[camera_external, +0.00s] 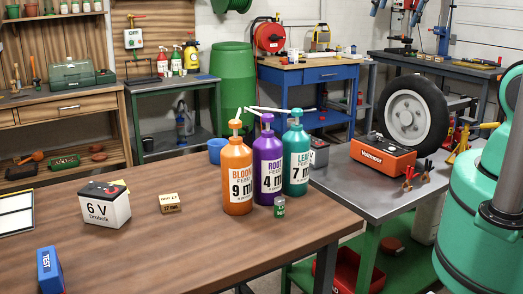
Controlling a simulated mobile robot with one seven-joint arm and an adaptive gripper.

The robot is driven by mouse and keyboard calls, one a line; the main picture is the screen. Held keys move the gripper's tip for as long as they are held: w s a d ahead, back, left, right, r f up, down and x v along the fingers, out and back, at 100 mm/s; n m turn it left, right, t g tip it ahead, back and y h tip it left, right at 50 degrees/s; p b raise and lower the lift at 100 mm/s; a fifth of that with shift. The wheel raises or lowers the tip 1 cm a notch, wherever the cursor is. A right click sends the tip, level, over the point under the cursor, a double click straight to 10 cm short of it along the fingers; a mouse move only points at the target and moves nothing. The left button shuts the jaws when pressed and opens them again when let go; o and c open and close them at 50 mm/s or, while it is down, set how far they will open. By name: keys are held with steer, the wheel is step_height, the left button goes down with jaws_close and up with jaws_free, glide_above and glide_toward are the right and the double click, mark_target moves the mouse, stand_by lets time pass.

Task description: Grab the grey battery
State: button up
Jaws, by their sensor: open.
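A block-shaped battery (105,205) marked "6 V" stands upright on the wooden table at the left. Its body is pale grey-white and its top is dark with a red mark. A grey box (319,153) with a dark top, perhaps another battery, stands behind the teal bottle, which partly hides it. I cannot tell for sure which of the two is the grey battery. Only teal and dark links of my arm show, at the right edge, well away from both. My gripper is out of view.
Orange (237,180), purple (268,172) and teal (296,165) pump bottles stand mid-table, with a small green jar (279,207) in front. A small tan box (170,203) and a blue box (50,271) share the table. The table's front middle is clear. An orange case (383,155) sits on the metal bench.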

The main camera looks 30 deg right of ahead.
steer(key=w+f+g, duration=0.1)
steer(key=w+f, duration=0.5)
steer(key=w, duration=0.5)
steer(key=g+b, duration=0.2)
steer(key=b, duration=0.1)
glide_above(314, 150)
steer(key=d, duration=0.4)
step_height(314, 150, down, 21)
steer(key=shift+g, duration=0.7)
steer(key=w+f, duration=0.1)
steer(key=f, duration=0.3)
steer(key=w+f, duration=0.1)
steer(key=f, duration=0.3)
steer(key=w+f, duration=0.1)
steer(key=f, duration=0.3)
steer(key=shift+w+d, duration=0.35)
steer(key=shift+d, duration=0.05)
steer(key=shift+f, duration=0.2)
steer(key=shift+f, duration=0.1)
steer(key=shift+f+b, duration=0.9)
steer(key=shift+f, duration=3.3)
